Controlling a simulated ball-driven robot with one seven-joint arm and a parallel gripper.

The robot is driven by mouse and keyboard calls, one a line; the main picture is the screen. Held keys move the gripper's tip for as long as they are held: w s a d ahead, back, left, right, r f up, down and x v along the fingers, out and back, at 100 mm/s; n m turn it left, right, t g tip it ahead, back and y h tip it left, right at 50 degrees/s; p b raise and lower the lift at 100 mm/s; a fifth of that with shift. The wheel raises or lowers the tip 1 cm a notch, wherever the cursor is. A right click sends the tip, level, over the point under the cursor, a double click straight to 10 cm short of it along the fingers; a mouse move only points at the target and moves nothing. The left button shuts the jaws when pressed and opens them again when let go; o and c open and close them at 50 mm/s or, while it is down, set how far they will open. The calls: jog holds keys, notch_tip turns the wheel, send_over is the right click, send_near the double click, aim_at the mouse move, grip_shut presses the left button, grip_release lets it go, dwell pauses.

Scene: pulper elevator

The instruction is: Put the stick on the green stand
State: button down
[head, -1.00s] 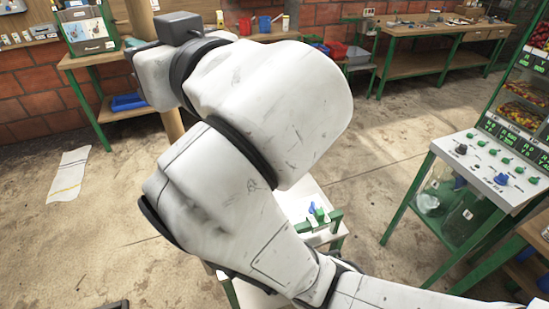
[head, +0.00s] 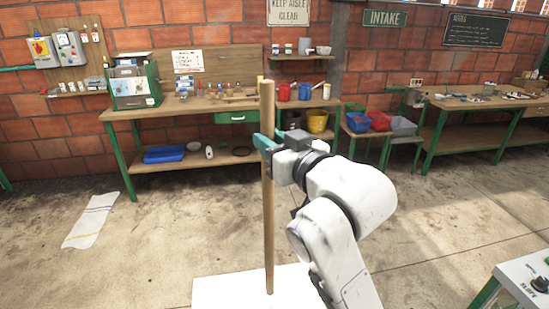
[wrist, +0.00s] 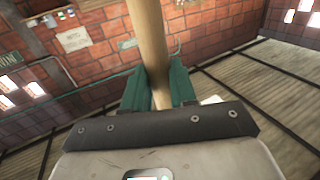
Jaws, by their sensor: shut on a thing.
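The stick (head: 268,210) is a long, light wooden rod, held nearly upright. My gripper (head: 266,143) is shut on it in its upper part, with green jaws on both sides. In the wrist view, the stick (wrist: 149,40) rises between the green fingers (wrist: 158,90). The stick's lower end shows in front of a white tabletop (head: 220,292) at the bottom of the head view. I cannot tell whether it touches the top.
A long wooden workbench (head: 190,108) with green legs stands against the brick wall behind. Another bench (head: 470,103) is at the back right. A pale cloth (head: 92,220) lies on the floor at left. Open floor lies between.

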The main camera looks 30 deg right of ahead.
jog(key=f, duration=0.3)
jog(key=f+p, duration=0.1)
jog(key=shift+w+d+f, duration=0.3)
jog(key=shift+d, duration=0.1)
jog(key=shift+f, duration=0.15)
jog(key=c, duration=0.9)
grip_release()
